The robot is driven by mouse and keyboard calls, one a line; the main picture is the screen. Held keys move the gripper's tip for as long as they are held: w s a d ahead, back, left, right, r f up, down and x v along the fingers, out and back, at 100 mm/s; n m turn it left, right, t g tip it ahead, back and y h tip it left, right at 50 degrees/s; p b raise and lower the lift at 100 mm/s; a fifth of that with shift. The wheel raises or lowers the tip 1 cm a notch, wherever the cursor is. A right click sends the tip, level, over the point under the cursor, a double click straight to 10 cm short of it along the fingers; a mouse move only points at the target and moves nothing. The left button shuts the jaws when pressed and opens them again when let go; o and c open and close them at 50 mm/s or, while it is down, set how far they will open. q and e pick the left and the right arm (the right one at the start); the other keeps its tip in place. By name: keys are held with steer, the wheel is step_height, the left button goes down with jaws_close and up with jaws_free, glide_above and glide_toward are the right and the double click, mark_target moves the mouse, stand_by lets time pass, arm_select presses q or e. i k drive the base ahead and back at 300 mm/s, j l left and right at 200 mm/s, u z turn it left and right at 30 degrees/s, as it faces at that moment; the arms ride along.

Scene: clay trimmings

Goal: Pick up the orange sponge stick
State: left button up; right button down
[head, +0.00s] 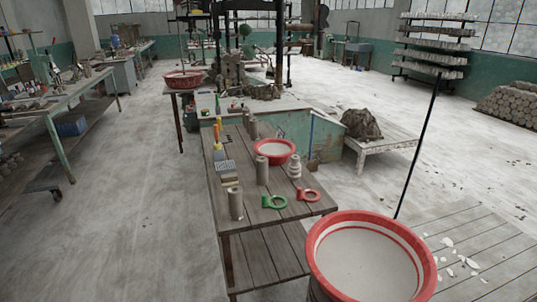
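A slim upright thing (218,152), yellow-orange low down, stands near the left edge of the wooden table (255,222). It may be the orange sponge stick, but it is too small here to tell for sure. A small orange-red spot shows just above it. Neither of my grippers is in the head view, and nothing is seen touching the upright thing.
The table also holds a red bowl (274,158), clay cylinders (236,206), a green ring (274,202) and a red ring (308,195). A large red-rimmed basin (318,248) stands at front right. The floor left of the table is clear.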

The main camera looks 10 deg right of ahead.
mark_target(217, 146)
steer(key=i+j+z, duration=0.1)
steer(key=z, duration=0.25)
steer(key=i+j+z, duration=0.2)
steer(key=z, duration=0.2)
steer(key=i+j+z, duration=0.2)
steer(key=z, duration=0.15)
steer(key=i+j+z, duration=0.1)
steer(key=j, duration=0.25)
steer(key=i+j+z, duration=0.1)
steer(key=j, duration=0.25)
steer(key=i+j+z, duration=0.1)
steer(key=i+j, duration=0.15)
steer(key=j, duration=0.15)
steer(key=i+j, duration=0.15)
steer(key=j, duration=0.2)
steer(key=i+j, duration=0.1)
steer(key=j, duration=0.25)
steer(key=i+j, duration=0.15)
steer(key=j, duration=0.15)
steer(key=i+j, duration=0.1)
steer(key=j, duration=0.25)
